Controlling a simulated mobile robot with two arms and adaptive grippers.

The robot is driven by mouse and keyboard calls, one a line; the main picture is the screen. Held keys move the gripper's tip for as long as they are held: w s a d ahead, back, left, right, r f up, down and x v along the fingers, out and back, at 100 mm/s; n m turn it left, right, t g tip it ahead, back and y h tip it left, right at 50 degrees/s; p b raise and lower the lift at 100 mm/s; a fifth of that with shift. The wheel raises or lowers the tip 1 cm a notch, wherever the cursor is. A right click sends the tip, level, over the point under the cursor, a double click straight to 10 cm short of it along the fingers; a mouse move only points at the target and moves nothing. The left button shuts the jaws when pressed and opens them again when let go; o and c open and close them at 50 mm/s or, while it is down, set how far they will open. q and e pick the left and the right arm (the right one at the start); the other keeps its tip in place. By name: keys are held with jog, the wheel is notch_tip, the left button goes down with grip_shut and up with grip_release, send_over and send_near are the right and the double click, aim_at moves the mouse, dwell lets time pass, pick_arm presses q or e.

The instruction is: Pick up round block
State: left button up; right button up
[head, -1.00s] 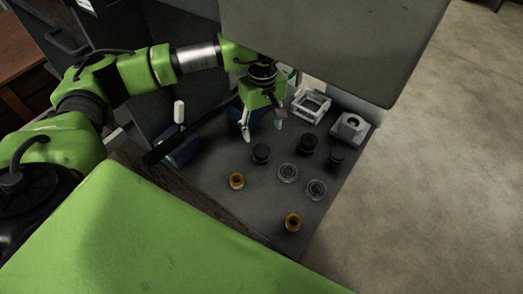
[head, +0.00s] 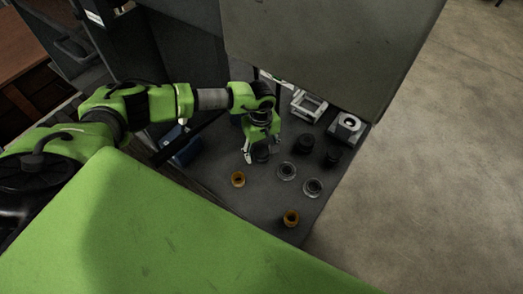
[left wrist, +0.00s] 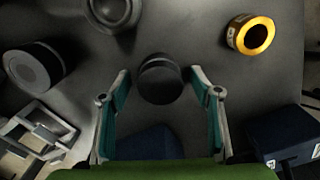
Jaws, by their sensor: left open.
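Several dark round blocks stand on the grey table (head: 262,210). One black round block (head: 261,155) lies below my left gripper (head: 262,153) in the head view and is partly hidden by it. In the left wrist view this black round block (left wrist: 160,80) sits centred between and slightly ahead of the two open fingertips (left wrist: 160,74), with a gap on both sides. My left gripper is open and empty, pointing down. Two other dark round blocks, one (head: 303,144) and another (head: 331,157), stand to the right. My right gripper is not in view.
A white frame (head: 308,104) and a grey holed block (head: 347,124) stand at the back. A blue box (head: 185,150) is at left. A large grey panel (head: 330,55) overhangs the back.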

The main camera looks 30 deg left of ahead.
pick_arm(q)
jog(key=c, duration=1.2)
jog(key=shift+w+r, duration=0.1)
